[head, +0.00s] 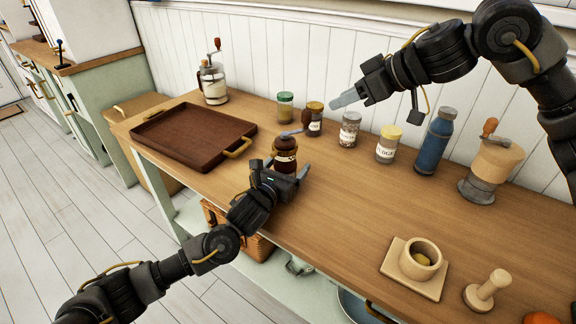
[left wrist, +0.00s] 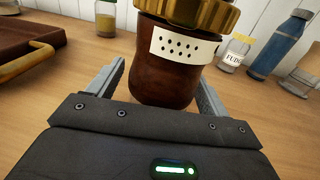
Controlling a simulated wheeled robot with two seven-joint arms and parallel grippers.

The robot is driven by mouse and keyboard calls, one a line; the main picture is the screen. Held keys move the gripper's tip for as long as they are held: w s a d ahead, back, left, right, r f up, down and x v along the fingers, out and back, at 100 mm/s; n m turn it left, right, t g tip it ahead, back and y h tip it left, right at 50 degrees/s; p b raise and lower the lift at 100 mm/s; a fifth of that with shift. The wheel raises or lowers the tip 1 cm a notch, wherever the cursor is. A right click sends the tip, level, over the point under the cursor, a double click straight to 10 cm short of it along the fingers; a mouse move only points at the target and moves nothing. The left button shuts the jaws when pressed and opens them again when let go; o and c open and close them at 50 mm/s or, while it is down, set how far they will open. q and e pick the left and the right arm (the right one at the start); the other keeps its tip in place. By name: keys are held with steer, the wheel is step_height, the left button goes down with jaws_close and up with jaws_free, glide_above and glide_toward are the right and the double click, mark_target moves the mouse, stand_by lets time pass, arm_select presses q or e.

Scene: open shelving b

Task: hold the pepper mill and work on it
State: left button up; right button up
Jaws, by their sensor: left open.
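The pepper mill (head: 286,154) has a dark brown body, a brass collar and a grey crank on top. It stands upright on the wooden counter. In the left wrist view the mill (left wrist: 165,75) shows a white label with black dots; its top is cut off. My left gripper (head: 284,176) is low at the mill's near side. Its two fingers (left wrist: 160,95) are open, one on each side of the body, with a gap visible at the left. My right gripper (head: 345,100) is in the air above the jars at the back, apart from the mill; its finger gap is unclear.
A dark tray (head: 190,140) lies to the left. A mortar (head: 420,258) on a board and a pestle (head: 487,290) are at front right. The counter's middle right is clear.

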arm_select(q)
steer(key=c, duration=1.5)
steer(key=shift+o, duration=0.2)
